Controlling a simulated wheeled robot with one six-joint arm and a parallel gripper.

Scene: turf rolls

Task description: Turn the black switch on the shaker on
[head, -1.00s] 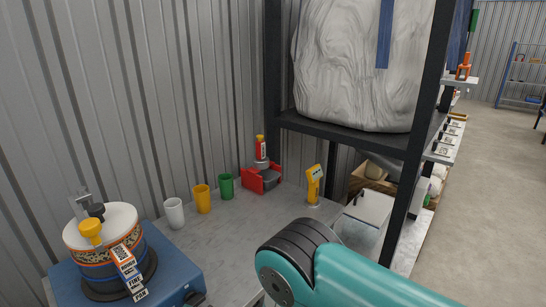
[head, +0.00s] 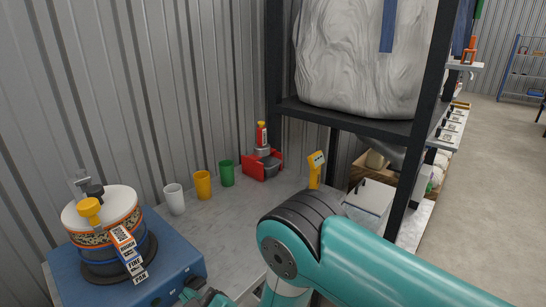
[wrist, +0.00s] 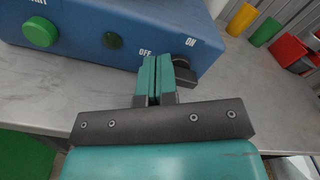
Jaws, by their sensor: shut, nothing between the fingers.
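The shaker's blue base (head: 185,259) stands at the lower left of the head view, with a round sieve stack (head: 101,216) on top. The wrist view shows the base's front face (wrist: 85,32), with OFF and ON labels. The black switch (wrist: 184,74) is below these labels, partly hidden by my fingers. My gripper (wrist: 157,62) is shut and empty, its fingertips just left of the switch under the OFF label. I cannot tell whether they touch it. The gripper (head: 198,298) also shows at the bottom edge of the head view, beside the base.
A large green button (wrist: 40,32) is on the base's left. White (head: 174,199), yellow (head: 203,185) and green (head: 227,173) cups stand along the wall, near a red device (head: 263,165). A yellow handheld device (head: 316,169) stands near the shelf post. The bench middle is clear.

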